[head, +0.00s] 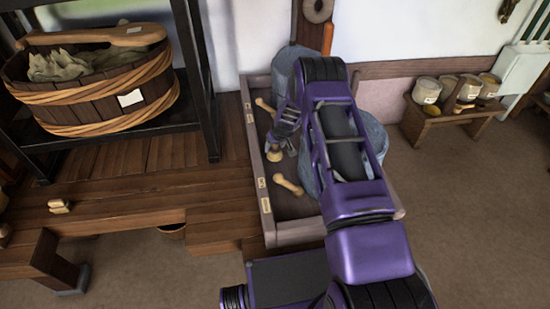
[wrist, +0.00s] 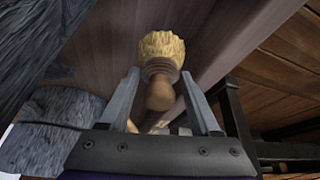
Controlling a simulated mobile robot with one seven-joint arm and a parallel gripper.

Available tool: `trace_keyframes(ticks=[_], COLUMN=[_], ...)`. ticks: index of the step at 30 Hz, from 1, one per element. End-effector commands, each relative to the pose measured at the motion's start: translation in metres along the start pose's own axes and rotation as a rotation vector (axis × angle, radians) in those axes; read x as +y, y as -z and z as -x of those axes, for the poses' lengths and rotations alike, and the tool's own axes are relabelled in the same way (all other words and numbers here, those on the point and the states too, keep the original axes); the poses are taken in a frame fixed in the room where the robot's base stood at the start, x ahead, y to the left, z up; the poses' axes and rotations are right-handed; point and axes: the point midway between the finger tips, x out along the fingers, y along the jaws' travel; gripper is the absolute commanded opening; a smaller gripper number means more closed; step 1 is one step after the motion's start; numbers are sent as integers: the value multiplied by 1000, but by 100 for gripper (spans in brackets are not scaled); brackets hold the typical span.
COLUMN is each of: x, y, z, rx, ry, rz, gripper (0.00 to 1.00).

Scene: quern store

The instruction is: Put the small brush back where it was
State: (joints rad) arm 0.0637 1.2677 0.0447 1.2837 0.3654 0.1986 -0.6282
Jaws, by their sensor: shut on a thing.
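The small brush (wrist: 160,48) has pale straw bristles and a brown wooden handle. In the wrist view it lies between the fingers of my gripper (wrist: 158,74), which is shut on it, bristles pointing away from the palm. In the head view the brush (head: 274,154) shows as a tan tip below my gripper (head: 277,146), over the left part of a shallow wooden tray (head: 290,232). Whether the bristles touch the tray floor, I cannot tell.
Two pale wooden pegs or handles, one farther back (head: 265,106) and one nearer (head: 288,186), lie in the tray. Grey stone (head: 296,66) stands at its back, partly behind my arm. A dark shelf with a wooden tub (head: 95,95) is left; a bench with pots (head: 455,112) is right.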

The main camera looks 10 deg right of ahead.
Motion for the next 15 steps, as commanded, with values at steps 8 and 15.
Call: trace_keyframes(ticks=[8,15], x=[0,0], y=[-11,-18], z=[-25,-44], rx=[0,3], ry=[0,-1], rz=[0,1], gripper=[0,0])
